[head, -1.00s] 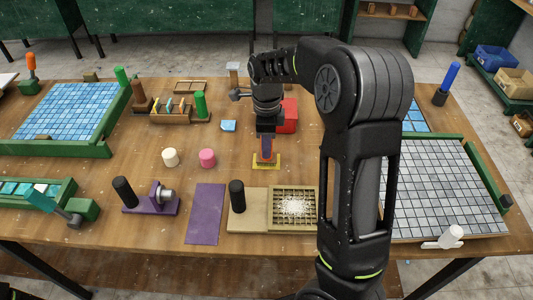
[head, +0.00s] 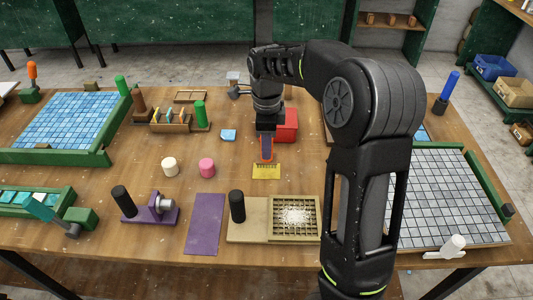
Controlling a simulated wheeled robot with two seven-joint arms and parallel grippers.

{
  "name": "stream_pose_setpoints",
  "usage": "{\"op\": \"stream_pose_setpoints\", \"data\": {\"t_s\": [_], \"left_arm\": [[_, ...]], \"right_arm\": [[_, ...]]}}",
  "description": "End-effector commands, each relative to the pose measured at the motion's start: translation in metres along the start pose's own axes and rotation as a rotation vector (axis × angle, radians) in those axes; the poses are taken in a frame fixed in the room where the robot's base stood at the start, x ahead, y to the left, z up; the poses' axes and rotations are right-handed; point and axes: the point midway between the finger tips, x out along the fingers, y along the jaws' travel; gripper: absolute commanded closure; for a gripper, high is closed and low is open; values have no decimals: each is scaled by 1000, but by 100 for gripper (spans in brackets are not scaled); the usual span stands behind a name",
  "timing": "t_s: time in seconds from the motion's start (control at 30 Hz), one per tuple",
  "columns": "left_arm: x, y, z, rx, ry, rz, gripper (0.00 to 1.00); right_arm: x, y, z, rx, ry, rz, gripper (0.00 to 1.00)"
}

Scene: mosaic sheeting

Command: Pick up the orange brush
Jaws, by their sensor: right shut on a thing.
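My right gripper (head: 266,157) points down over the middle of the table (head: 140,180). It is shut on the orange brush (head: 266,146), whose orange part shows between the dark fingers. The rest of the brush is hidden by the fingers. A small yellow stand (head: 266,172) lies on the table just below and in front of the fingertips; the brush looks slightly above it. My left gripper is not in view.
A red box (head: 287,124) stands right behind the gripper. A beige board with a grid (head: 250,230) and a purple sheet (head: 205,224) lie in front. A tiled sheet (head: 440,200) lies right.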

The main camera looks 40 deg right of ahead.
Motion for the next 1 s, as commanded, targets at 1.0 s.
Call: {"op": "stream_pose_setpoints", "data": {"t_s": [1.0], "left_arm": [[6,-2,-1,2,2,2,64]], "right_arm": [[-65,0,0,0,0,0,100]]}}
